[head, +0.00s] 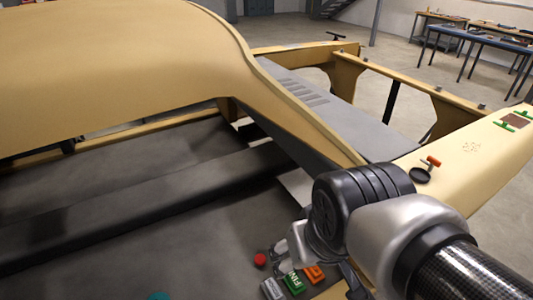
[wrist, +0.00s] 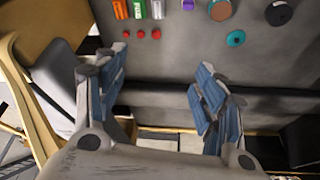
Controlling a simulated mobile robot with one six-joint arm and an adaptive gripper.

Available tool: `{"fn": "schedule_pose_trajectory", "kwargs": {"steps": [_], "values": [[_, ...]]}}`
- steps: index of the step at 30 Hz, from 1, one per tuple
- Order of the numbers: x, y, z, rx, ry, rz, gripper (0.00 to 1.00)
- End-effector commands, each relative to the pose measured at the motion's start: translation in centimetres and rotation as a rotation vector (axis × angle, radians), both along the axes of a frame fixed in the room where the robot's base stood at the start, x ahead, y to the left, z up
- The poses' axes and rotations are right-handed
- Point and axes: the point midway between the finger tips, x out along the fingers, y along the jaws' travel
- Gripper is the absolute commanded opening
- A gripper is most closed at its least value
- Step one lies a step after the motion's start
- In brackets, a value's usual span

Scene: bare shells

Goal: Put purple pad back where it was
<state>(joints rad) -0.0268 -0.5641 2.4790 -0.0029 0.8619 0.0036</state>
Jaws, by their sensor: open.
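A small purple thing (wrist: 188,4), likely the purple pad, shows at the top edge of the wrist view, partly cut off. It lies on the dark grey floor panel of the shell, between a pale grey box and a round multicoloured piece. I cannot make it out in the head view. My gripper (wrist: 160,78) is open with nothing between its blue-padded fingers. In the picture, the purple thing is above the fingers and apart from them. In the head view my wrist hides most of the gripper.
Orange (wrist: 120,9), green (wrist: 137,9) and pale grey (wrist: 157,9) boxes stand in a row near small red balls (wrist: 127,34). A teal ring (wrist: 236,38) and dark disc (wrist: 278,12) lie right. The shell's yellow side rail (head: 480,150) carries a red-handled tool (head: 431,161).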

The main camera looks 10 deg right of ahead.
Motion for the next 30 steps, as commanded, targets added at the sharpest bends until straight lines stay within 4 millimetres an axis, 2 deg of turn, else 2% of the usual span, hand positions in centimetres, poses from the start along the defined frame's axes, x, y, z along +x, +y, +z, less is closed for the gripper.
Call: {"fn": "schedule_pose_trajectory", "kwargs": {"steps": [1,3,7,30], "values": [[-1.3,-0.3,0.4,0.0,-0.021,-0.01,0.63],[-2.6,-0.5,0.6,0.0,-0.032,-0.017,0.63],[-3.9,-0.7,0.7,0.0,-0.042,-0.026,0.63],[-4.1,-0.7,0.8,0.001,-0.043,-0.027,0.63]]}}
